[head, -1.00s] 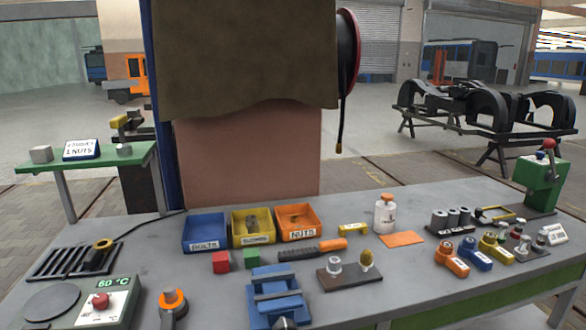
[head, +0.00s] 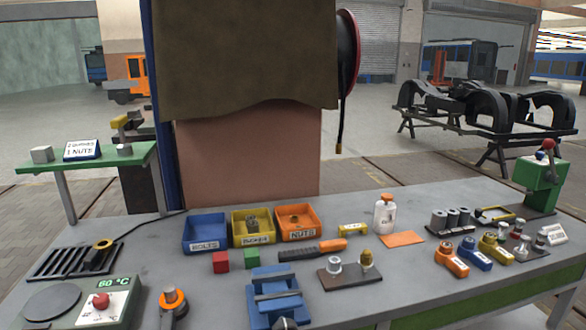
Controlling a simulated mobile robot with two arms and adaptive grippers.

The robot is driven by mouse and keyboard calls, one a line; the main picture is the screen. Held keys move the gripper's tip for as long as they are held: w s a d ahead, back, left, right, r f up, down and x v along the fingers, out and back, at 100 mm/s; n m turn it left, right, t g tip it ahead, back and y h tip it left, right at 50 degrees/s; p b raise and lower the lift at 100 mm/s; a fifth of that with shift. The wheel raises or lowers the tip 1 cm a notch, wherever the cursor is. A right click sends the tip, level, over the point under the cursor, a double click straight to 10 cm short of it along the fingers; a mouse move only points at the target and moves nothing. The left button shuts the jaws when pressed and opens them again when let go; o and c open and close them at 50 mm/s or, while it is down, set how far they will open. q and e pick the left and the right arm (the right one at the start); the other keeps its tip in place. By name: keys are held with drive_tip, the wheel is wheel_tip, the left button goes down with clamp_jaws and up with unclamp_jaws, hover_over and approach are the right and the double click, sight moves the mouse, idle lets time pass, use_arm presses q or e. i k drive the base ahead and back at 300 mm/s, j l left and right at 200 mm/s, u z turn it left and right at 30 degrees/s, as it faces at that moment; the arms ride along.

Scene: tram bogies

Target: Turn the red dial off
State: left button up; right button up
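The red dial (head: 100,300) sits on a light panel of a green and white heater unit (head: 122,300) at the front left of the bench. A small display above the dial reads 60 °C in green. A dark round plate (head: 52,302) lies to the left of the dial on the same unit. The dial's exact pointer angle is too small to tell. Neither of my grippers shows in the head view.
An orange-topped tool (head: 172,300) stands just right of the heater unit. A black grille (head: 70,262) lies behind it. A blue vise (head: 276,295), parts bins (head: 205,246) and a green lever press (head: 540,180) occupy the bench further right.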

sight(100, 302)
drive_tip(key=u, duration=1.3)
